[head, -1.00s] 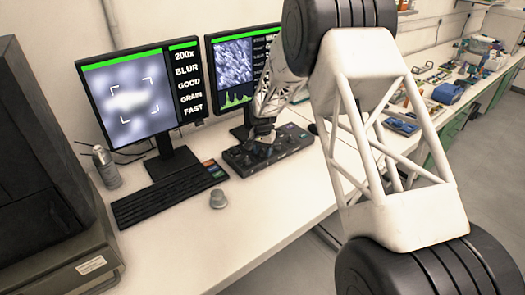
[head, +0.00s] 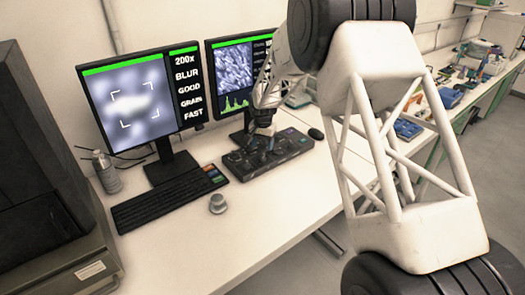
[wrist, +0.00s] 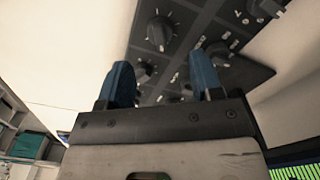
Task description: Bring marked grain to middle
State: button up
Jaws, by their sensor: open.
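The left monitor (head: 140,95) shows a blurred grey picture with a bright blob (head: 125,106) inside white corner brackets. The blob sits left of and slightly below the bracket centre. Text beside it reads 200x, BLUR, GOOD, GRAIN, FAST. My gripper (head: 262,140) is over the dark control panel (head: 292,145) in front of the right monitor. In the wrist view my gripper (wrist: 162,75) has its two blue fingers apart. Dark knobs on the panel show ahead, including one large knob (wrist: 161,32) and another beyond the right finger (wrist: 217,50). Contact with a knob cannot be told.
The right monitor (head: 238,75) shows a sharp textured picture and a green graph. A keyboard (head: 165,200), a small grey knob-like piece (head: 217,204) and a metal bottle (head: 106,171) stand on the white desk (head: 180,245). The front desk is clear.

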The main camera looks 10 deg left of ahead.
jog(key=shift+r, duration=1)
dwell(0.8)
jog(key=shift+s+d+r, duration=0.1)
jog(key=shift+d+r, duration=0.1)
jog(key=shift+r, duration=0.05)
jog(key=s+d+r+n+t, duration=0.1)
jog(key=s+d+r, duration=1.8)
jog(key=s+r, duration=0.25)
jog(key=s+d, duration=0.4)
jog(key=s, duration=0.7)
jog(key=s+d+n+t, duration=0.1)
jog(key=s+d, duration=0.3)
jog(key=s, duration=0.7)
jog(key=s+d, duration=0.4)
jog(key=s, duration=0.7)
jog(key=shift+r+t, duration=0.3)
jog(key=shift+r, duration=0.1)
